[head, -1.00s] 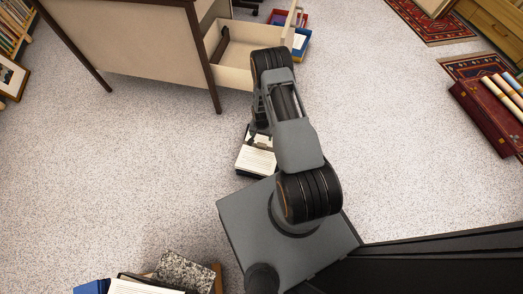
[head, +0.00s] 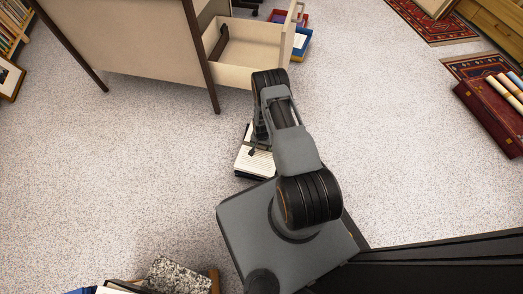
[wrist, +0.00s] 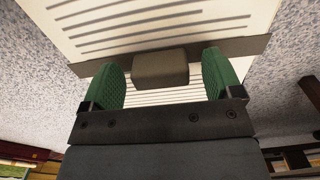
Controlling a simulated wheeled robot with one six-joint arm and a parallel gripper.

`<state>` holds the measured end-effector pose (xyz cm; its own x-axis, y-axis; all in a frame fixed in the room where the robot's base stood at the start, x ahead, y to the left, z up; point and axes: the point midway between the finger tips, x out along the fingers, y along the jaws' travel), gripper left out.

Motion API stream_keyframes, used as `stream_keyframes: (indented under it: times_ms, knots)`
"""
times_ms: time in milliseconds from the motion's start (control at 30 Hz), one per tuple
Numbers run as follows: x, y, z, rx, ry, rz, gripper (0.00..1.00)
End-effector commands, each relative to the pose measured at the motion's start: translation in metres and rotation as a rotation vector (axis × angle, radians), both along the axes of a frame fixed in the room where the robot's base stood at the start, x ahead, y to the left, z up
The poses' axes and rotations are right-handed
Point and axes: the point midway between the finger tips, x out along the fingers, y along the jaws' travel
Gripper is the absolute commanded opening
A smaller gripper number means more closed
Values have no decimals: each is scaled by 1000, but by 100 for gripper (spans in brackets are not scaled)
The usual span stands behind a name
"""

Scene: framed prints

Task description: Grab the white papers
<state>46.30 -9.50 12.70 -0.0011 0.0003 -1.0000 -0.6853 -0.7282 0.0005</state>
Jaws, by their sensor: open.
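The white papers (head: 258,162) lie as a stack with printed lines on a dark base on the floor, just in front of my base. My arm covers part of the stack. In the wrist view the lined white papers (wrist: 150,20) fill the upper middle, close to my gripper. A grey-brown strip with a block crosses the stack there. My gripper (wrist: 163,82) has green pads set wide apart, open, with paper and the block showing between them. I cannot tell whether the pads touch the paper. In the head view the gripper (head: 256,148) is over the stack, partly hidden.
A beige desk (head: 130,40) with an open drawer (head: 250,45) stands beyond the arm. Blue and red trays (head: 300,42) lie behind the drawer. Books and a speckled box (head: 178,275) sit at the lower left. Open floor lies left and right.

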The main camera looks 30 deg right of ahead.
Motion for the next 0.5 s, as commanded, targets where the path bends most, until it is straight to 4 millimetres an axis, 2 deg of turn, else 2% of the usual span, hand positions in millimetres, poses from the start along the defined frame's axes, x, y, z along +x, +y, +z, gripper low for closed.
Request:
stream_keyframes:
  times_ms: [33,267,500]
  knots:
    - [0,0,-6,0,-1,0,85]
    - [1,0,-5,0,-1,0,84]
    - [0,0,-5,0,-1,0,61]
